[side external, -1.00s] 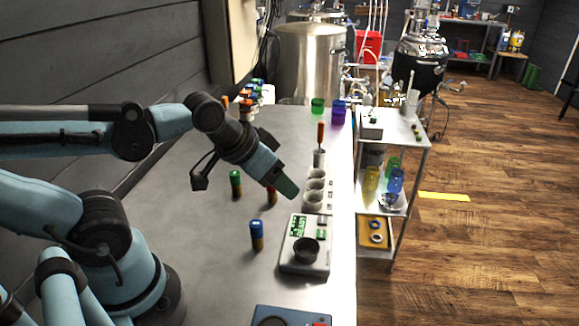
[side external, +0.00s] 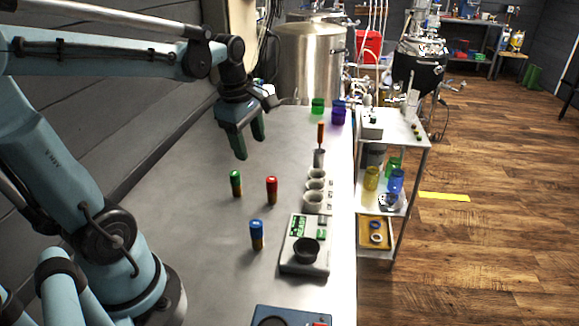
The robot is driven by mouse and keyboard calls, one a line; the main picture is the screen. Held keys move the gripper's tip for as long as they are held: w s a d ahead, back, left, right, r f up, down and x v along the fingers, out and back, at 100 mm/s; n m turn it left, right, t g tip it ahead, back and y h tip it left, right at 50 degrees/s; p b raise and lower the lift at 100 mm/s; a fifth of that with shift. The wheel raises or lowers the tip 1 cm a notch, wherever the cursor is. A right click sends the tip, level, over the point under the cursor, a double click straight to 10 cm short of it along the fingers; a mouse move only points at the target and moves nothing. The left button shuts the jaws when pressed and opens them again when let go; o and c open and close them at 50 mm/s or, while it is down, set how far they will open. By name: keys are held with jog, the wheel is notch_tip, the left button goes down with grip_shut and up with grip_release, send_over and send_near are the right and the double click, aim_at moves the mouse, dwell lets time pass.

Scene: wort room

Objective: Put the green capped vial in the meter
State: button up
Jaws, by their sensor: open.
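The green capped vial (side external: 236,183) stands upright on the steel bench, with amber contents below its cap. The meter (side external: 305,246) is a pale box at the bench's right edge, with a green display and a dark round well (side external: 306,250) that looks empty. My gripper (side external: 250,146) is open and empty, its two green fingers pointing down. It is above and behind the green capped vial, apart from it.
A red capped vial (side external: 272,190) stands right of the green one, and a blue capped vial (side external: 257,235) stands nearer the meter. A row of pale cups (side external: 314,190) lines the right edge behind the meter. A blue device (side external: 285,317) is at the front. The bench's middle left is clear.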

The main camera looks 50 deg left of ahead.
aim_at(235, 173)
jog(key=s+a+n+g, duration=0.1)
jog(key=a+n+g, duration=0.1)
jog(key=a+n, duration=0.7)
jog(key=shift+s+d+f+n+h, duration=0.15)
jog(key=shift+d+f+n, duration=0.2)
jog(key=shift+f, duration=1.7)
jog(key=shift+w+d+f+n+h, duration=0.1)
jog(key=shift+d+f+n, duration=0.3)
jog(key=shift+f, duration=1.65)
jog(key=shift+s+d+f+n+h, duration=0.15)
jog(key=shift+d+f+n, duration=0.2)
jog(key=shift+f, duration=1.7)
jog(key=shift+w, duration=0.1)
jog(key=shift+c, duration=0.2)
grip_shut()
jog(key=shift+r, duration=0.1)
